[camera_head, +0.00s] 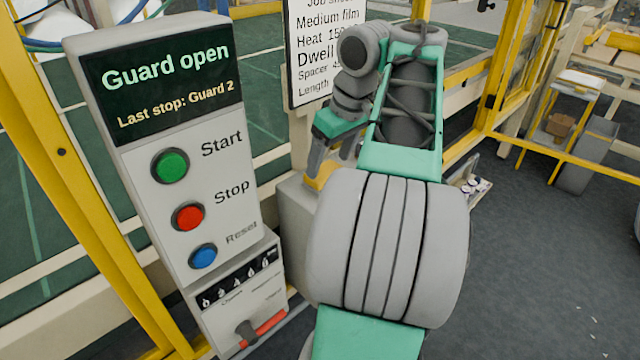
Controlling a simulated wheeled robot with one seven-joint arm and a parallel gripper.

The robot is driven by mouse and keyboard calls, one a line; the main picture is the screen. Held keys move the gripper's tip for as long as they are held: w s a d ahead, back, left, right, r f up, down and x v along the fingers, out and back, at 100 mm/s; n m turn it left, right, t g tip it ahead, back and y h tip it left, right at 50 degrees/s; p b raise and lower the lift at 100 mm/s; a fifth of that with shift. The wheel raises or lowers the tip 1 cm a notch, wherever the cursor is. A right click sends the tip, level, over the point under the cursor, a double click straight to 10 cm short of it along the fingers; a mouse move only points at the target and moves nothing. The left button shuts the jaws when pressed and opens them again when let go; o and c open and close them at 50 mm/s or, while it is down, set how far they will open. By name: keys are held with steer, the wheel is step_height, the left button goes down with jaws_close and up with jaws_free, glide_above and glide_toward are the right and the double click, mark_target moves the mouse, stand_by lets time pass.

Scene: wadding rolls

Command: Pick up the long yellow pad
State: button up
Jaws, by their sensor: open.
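My gripper (332,160) is at the end of my green and grey arm, pointing down, with its grey fingers apart. A small yellow patch (321,177) shows just below the fingertips, at the top of a pale box-like stand (297,215). It may be part of the long yellow pad, but my arm hides most of that spot, so I cannot tell its full shape or whether the fingers touch it.
A control panel (190,215) with green, red and blue buttons stands close on the left. A job sheet board (312,60) is behind my gripper. Yellow guard frames (505,70) run behind. A low tray (474,187) holds small items. Grey floor (540,240) is open at right.

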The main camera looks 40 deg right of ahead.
mark_target(326, 171)
steer(key=shift+o, duration=1.4)
steer(key=b+x, duration=0.2)
steer(key=x, duration=0.2)
steer(key=shift+s, duration=0.15)
steer(key=shift+o, duration=0.9)
steer(key=shift+w+f+b, duration=0.2)
steer(key=shift+f+b, duration=0.05)
steer(key=shift+b, duration=0.1)
steer(key=shift+o, duration=0.2)
steer(key=shift+r, duration=0.2)
steer(key=c, duration=1.3)
